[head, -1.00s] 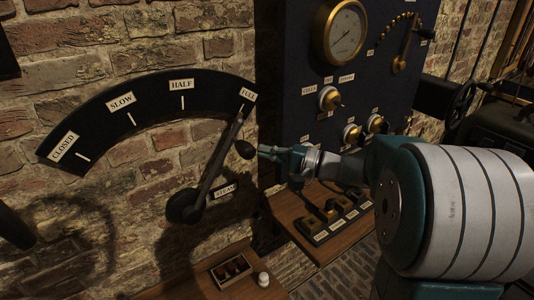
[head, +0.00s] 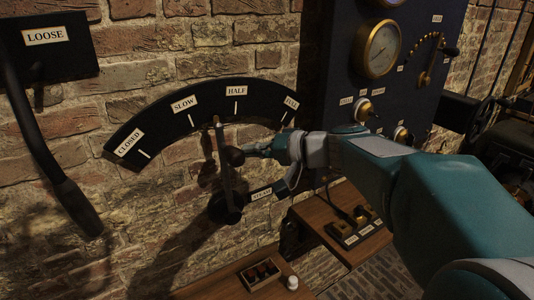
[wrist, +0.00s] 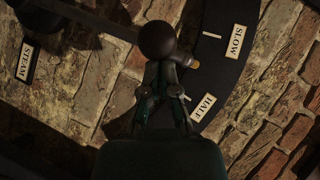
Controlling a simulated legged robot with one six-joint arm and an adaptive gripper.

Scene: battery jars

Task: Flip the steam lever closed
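The steam lever (head: 223,165) is a dark bar rising from a round pivot on the brick wall, with a dark ball knob (head: 235,156) on its side. Its tip points between the SLOW and HALF marks of the black curved scale (head: 265,99). CLOSED (head: 128,143) is at the scale's left end. My gripper (head: 250,151) is at the knob's right side, seemingly touching it. In the wrist view the knob (wrist: 157,38) is just beyond the fingertips (wrist: 164,70). The fingers show a narrow gap; whether they grip the knob is unclear.
A second lever (head: 55,150) under a LOOSE plate hangs at the left. A dark panel (head: 340,60) with gauges and knobs stands at the right. Wooden shelves (head: 322,228) with switches and a small box lie below. The scale's left part is unobstructed.

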